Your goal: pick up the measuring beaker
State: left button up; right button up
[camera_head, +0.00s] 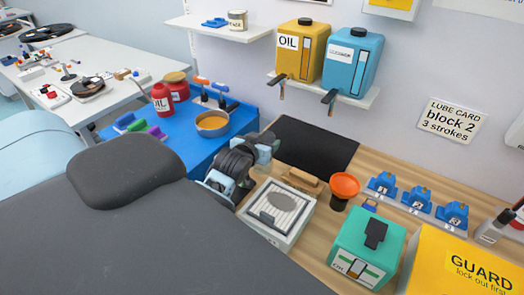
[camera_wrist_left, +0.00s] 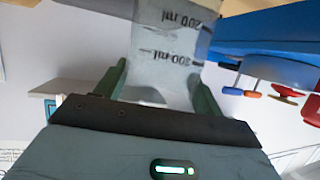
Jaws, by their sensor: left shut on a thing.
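The measuring beaker (camera_wrist_left: 165,45) is a translucent grey-blue vessel with dark "ml" markings. It fills the upper middle of the left wrist view and is cut off by the top edge. My left gripper (camera_wrist_left: 162,88) is shut on it, with one green finger on each side. In the head view my left gripper (camera_head: 262,158) is beside the blue mat, near the black panel. The beaker there is small and mostly hidden by the gripper, so its tilt is hard to tell. My right gripper is not in view.
A blue mat (camera_head: 185,137) holds a pan (camera_head: 212,122), red cans and screwdrivers. The black panel (camera_head: 310,145) is clear.

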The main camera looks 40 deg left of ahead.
pick_arm(q)
jog(key=shift+r, duration=0.15)
notch_tip(320, 180, up, 10)
dwell(0.3)
